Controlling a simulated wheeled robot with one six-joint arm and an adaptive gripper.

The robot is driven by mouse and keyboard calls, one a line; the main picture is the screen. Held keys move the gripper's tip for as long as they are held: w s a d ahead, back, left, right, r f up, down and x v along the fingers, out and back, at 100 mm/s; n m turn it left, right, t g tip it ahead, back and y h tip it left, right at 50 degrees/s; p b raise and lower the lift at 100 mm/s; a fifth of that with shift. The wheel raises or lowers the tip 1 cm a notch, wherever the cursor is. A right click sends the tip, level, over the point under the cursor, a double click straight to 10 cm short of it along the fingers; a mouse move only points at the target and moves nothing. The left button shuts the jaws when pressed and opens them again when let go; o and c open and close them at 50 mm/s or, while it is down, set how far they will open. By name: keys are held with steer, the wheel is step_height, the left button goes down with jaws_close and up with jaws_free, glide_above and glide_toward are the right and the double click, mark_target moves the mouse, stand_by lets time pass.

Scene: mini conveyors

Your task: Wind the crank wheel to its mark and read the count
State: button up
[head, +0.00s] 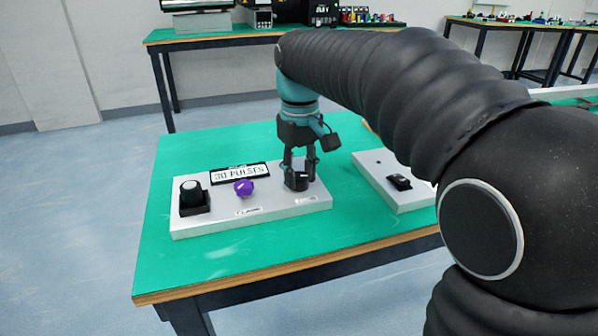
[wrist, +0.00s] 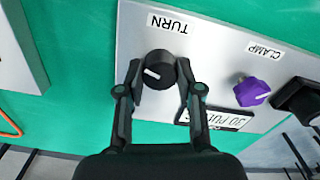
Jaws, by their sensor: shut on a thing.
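A black round knob (wrist: 160,70) with a white pointer line stands beside the label TURN on a light grey panel (head: 280,212); I take it for the crank wheel. My gripper (wrist: 158,78) has one finger on each side of the knob and is shut on it. In the head view my gripper (head: 299,165) points down onto the knob (head: 297,183). In the wrist view the white line points left; I cannot make out a target mark. The count display (head: 239,173) appears to read 30 PULSES; my finger partly hides it in the wrist view.
A purple knob (head: 243,188) by the CLAMP label and a black knob in a square housing (head: 194,198) share the panel. A second grey panel (head: 385,190) with a black switch (head: 399,182) stands to the right. The green table (head: 200,265) is clear in front.

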steer(key=m, duration=0.4)
steer(key=shift+s+f+m, duration=0.1)
steer(key=shift+f+m, duration=0.1)
steer(key=shift+m, duration=0.1)
steer(key=m, duration=0.4)
steer(key=shift+m, duration=0.3)
steer(key=m, duration=0.4)
steer(key=shift+m, duration=2.4)
steer(key=o, duration=1.2)
steer(key=shift+c, duration=0.2)
steer(key=shift+r, duration=0.1)
